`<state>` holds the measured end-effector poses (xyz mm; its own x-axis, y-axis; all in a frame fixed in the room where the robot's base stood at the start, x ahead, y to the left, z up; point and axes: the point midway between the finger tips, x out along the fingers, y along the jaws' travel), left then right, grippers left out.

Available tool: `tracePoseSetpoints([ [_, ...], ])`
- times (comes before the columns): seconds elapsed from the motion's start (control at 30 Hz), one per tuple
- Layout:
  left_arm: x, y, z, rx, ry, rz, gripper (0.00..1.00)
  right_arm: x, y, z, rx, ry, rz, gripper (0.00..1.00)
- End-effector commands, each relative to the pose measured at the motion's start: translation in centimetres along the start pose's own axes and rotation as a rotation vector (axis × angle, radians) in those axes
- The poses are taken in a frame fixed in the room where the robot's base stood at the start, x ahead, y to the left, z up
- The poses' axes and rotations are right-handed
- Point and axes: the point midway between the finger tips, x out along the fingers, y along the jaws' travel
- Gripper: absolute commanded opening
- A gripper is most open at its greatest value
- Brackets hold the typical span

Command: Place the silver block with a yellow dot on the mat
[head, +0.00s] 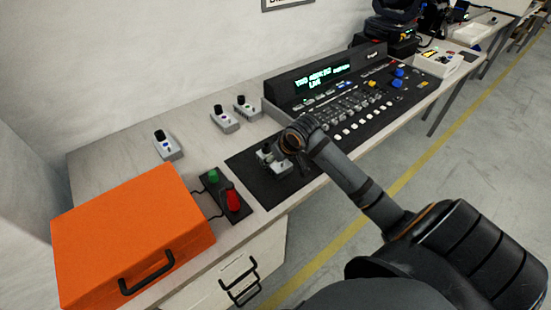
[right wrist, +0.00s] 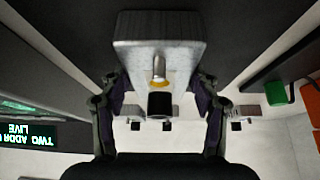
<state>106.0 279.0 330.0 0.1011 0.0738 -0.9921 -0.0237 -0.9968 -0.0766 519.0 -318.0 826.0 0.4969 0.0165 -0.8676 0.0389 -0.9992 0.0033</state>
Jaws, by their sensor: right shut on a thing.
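The silver block (right wrist: 160,32) fills the upper middle of the right wrist view, with a metal toggle, a yellow mark at its base and a black knob. My right gripper (right wrist: 160,108) is shut on it, a finger on each side. In the head view the block (head: 266,156) is partly hidden by the right gripper (head: 285,156). It is over the black mat (head: 262,187), low down; I cannot tell whether it touches. My left gripper is not in view.
Several other silver blocks stand behind: one at left (head: 168,149), two nearer the console (head: 282,92). An orange case (head: 130,230) and a box with green and red buttons (head: 226,195) are left of the mat. The desk is clear around the blocks.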

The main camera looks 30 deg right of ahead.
Motion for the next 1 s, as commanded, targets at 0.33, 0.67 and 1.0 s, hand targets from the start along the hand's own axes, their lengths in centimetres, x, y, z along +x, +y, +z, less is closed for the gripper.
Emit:
tracePoseSetpoints([
  [0.33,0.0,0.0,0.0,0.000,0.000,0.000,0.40,0.1,0.0,0.1,0.000,0.000,0.000,0.85],
  [0.67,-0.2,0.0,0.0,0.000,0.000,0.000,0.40,-0.8,0.1,-0.1,-0.001,0.002,0.003,0.85],
  [1.0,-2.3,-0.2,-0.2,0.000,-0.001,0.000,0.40,-8.0,0.3,-0.2,-0.008,0.000,0.009,0.85],
])
